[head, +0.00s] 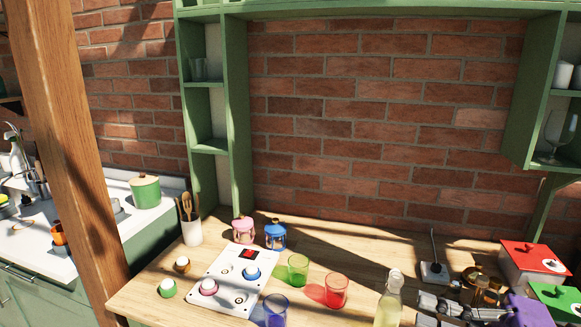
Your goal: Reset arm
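My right gripper (424,309) is at the bottom right, low over the wooden table (345,262). Its two grey fingers point left and stand apart, with nothing seen between them. A glass bottle (388,302) with pale yellow liquid stands just left of the fingertips. My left gripper is not in view.
Red (337,291), green (298,269) and blue (275,310) glasses stand mid-table. A white board (233,282) with round pieces lies left of them. Red (533,262), green (557,299) and purple (529,312) boxes crowd the right. The table's back middle is clear.

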